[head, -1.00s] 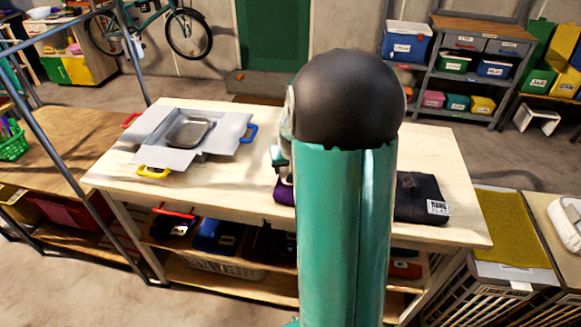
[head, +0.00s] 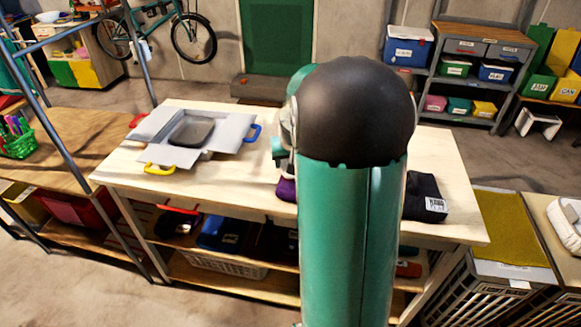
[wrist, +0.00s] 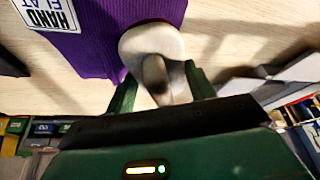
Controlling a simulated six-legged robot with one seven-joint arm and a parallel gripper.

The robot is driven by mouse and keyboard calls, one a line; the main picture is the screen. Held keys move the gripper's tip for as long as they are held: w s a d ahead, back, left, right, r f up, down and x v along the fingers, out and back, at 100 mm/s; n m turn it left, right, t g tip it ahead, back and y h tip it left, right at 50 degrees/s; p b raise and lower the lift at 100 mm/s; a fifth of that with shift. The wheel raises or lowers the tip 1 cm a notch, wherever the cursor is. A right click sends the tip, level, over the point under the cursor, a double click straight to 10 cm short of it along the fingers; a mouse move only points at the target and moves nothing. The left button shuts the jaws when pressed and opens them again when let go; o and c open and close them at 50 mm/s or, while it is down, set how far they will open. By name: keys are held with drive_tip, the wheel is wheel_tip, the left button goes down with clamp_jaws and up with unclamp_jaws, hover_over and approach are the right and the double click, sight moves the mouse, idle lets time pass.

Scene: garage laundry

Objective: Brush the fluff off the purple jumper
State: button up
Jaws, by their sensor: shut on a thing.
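The purple jumper (wrist: 105,35) lies on the pale wooden table, with a white label (wrist: 48,12) on it in the wrist view. In the head view, my arm hides its middle; a purple edge (head: 286,189) shows left of the arm. A dark cloth part with a white label (head: 424,196) shows on the right; I cannot tell if it is the same garment. My gripper (wrist: 161,88) is shut on a pale, rounded, brush-like thing (wrist: 150,45), over or against the jumper's edge; contact is unclear. I make out no fluff.
A grey folding board (head: 226,143) with coloured handles and a dark grey pad lies on the table's left. Bare wood (head: 125,170) surrounds it. Shelves below hold bins and a basket (head: 225,266). A metal frame stands at left; a mustard mat (head: 508,226) lies at right.

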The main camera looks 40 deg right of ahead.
drive_tip(key=shift+r, duration=2.15)
drive_tip(key=shift+s+r, duration=0.1)
